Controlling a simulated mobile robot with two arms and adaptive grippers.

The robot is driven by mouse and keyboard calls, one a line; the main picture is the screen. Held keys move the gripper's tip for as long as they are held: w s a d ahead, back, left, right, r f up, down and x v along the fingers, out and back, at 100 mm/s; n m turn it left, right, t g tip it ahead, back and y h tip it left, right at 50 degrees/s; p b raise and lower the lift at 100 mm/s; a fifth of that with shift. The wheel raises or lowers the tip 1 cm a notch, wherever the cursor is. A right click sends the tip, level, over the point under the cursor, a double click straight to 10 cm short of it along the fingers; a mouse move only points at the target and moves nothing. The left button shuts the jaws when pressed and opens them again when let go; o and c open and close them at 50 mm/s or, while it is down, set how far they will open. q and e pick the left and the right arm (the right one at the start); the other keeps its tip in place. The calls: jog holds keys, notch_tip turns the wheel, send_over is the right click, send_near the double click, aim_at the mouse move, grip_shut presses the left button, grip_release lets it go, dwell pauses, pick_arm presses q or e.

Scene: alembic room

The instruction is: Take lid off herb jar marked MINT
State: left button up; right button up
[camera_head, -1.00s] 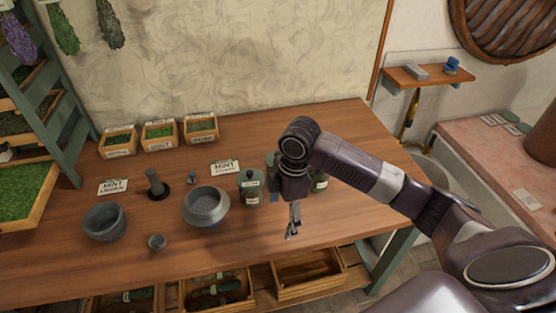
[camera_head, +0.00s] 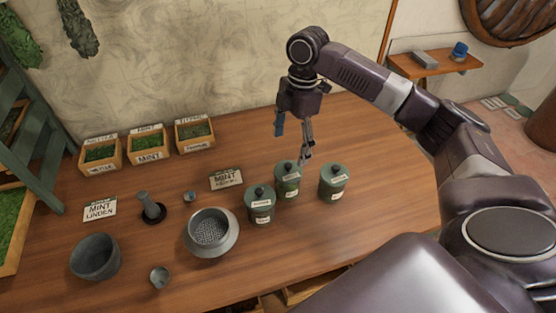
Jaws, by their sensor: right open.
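Three dark green lidded jars stand upright on the wooden table (camera_head: 390,165): a left jar (camera_head: 261,210), a middle jar (camera_head: 288,187) and a right jar (camera_head: 331,189). Each has a knobbed lid and a small pale label; the lettering is too small to read, so I cannot tell which is MINT. All three lids are on. My right gripper (camera_head: 293,145) hangs open and empty above and behind the middle jar, fingers pointing down. One fingertip appears close to the middle jar's lid; contact cannot be told. My left gripper is out of view.
A strainer bowl (camera_head: 211,249), a dark bowl (camera_head: 96,270), a small cup (camera_head: 160,276) and a mortar (camera_head: 152,210) stand left of the jars. Herb boxes (camera_head: 148,149) line the wall. The table right of the jars is clear.

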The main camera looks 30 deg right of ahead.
aim_at(289, 164)
jog(key=shift+f, duration=0.35)
jog(key=f+p, duration=0.1)
jog(key=s+f+p, duration=0.1)
jog(key=f, duration=0.1)
jog(key=shift+s+a+f, duration=0.1)
jog(key=shift+a+f, duration=0.05)
jog(key=f, duration=0.1)
jog(key=f+p, duration=0.1)
jog(key=shift+w+a+f, duration=0.15)
jog(key=shift+w+f, duration=0.15)
jog(key=shift+f, duration=0.4)
jog(key=c, duration=1.1)
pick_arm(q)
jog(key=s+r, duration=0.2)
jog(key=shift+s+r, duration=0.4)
pick_arm(e)
jog(key=shift+c, duration=0.3)
jog(key=shift+r, duration=0.15)
